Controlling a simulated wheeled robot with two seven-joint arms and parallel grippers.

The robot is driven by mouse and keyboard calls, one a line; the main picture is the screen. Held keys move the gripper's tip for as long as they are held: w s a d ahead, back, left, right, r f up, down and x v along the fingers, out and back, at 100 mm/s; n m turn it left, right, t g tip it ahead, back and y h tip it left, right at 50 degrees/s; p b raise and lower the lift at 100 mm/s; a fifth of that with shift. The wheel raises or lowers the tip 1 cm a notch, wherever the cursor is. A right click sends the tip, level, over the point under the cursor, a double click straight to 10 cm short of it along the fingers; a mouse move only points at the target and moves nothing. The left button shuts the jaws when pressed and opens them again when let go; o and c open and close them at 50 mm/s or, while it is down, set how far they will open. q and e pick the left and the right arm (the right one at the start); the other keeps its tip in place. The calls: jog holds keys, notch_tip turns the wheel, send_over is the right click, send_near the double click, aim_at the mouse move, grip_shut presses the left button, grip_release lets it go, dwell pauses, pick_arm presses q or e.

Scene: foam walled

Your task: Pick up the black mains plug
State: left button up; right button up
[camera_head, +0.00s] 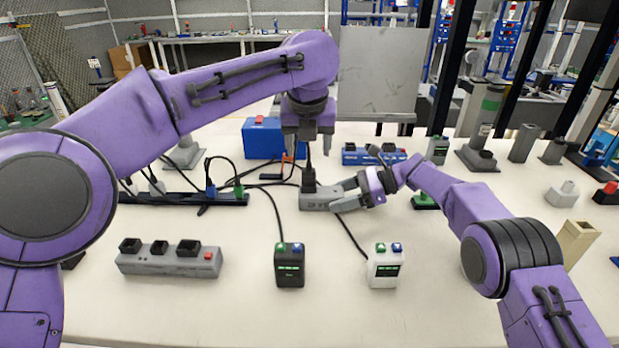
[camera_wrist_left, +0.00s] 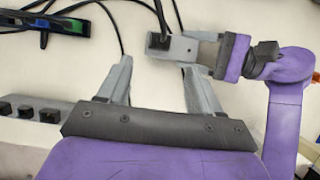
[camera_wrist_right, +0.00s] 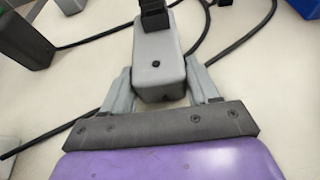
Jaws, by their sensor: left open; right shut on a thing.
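The black mains plug (camera_head: 309,182) stands upright in the top of a grey socket block (camera_head: 318,200) near the middle of the table. It also shows in the left wrist view (camera_wrist_left: 159,41) and the right wrist view (camera_wrist_right: 155,17). My right gripper (camera_head: 346,192) is shut on the near right end of the grey block, with a finger on each side in the right wrist view (camera_wrist_right: 163,85). My left gripper (camera_head: 308,150) points down, open and empty, above the plug. In the left wrist view (camera_wrist_left: 157,78) the plug lies beyond its fingertips, not between them.
A black power strip (camera_head: 180,199) with blue and green plugs and loose cables lies at left. A grey strip (camera_head: 170,262), a black box (camera_head: 289,265) and a white box (camera_head: 385,267) stand in front. A blue box (camera_head: 262,138) stands behind. Bare table lies between them.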

aim_at(309, 167)
pick_arm(q)
jog(key=x, duration=1.1)
jog(key=shift+w+r, duration=0.1)
jog(key=shift+w, duration=0.2)
jog(key=c, duration=1.1)
